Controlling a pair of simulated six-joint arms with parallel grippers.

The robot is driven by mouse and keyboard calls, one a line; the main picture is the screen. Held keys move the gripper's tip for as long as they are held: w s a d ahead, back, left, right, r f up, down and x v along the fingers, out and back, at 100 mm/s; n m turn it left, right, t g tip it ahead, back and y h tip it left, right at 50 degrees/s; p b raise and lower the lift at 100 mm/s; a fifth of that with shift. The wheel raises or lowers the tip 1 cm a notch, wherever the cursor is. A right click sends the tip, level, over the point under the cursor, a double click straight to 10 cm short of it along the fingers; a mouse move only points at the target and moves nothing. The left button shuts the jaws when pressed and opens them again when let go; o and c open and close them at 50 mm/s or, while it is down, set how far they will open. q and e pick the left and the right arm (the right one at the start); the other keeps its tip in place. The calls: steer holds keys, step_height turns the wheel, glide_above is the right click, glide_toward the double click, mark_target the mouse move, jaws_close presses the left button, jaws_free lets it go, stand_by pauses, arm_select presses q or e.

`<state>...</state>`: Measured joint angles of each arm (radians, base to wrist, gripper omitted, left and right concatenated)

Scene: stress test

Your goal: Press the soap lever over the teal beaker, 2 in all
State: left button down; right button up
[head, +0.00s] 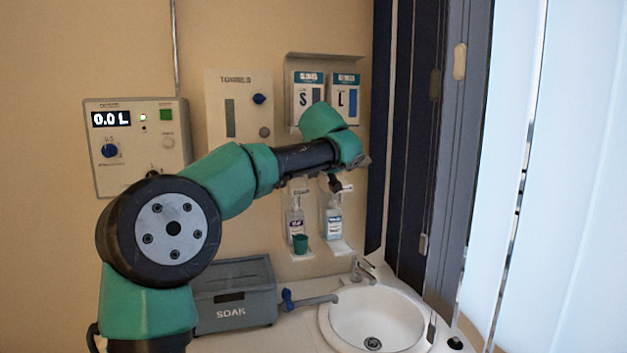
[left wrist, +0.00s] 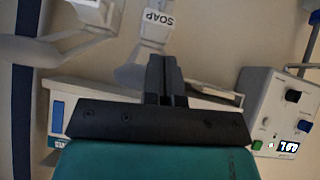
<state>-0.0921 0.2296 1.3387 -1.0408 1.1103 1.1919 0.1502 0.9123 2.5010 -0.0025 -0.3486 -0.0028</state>
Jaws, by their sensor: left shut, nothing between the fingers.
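The teal beaker (head: 300,244) stands on the ledge of the left wall dispenser (head: 296,222), beneath its bottle. In the left wrist view, which is upside down, a white label reading SOAP (left wrist: 160,18) shows on a dispenser just beyond the fingertips. My left gripper (head: 335,185) is shut and empty, its dark fingers in front of the tops of the dispensers in the head view. The shut fingers also show in the left wrist view (left wrist: 164,75). I cannot tell whether they touch a lever. My right gripper is not in view.
A second dispenser (head: 334,220) hangs just right of the first. Below are a sink (head: 374,322) with a tap (head: 362,268) and a grey SOAK box (head: 234,312). A control box (head: 137,178) reading 0.0 L and glove boxes (head: 308,90) are on the wall.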

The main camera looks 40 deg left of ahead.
arm_select(q)
steer(key=s+f+v, duration=0.1)
steer(key=v, duration=0.9)
steer(key=shift+d, duration=0.5)
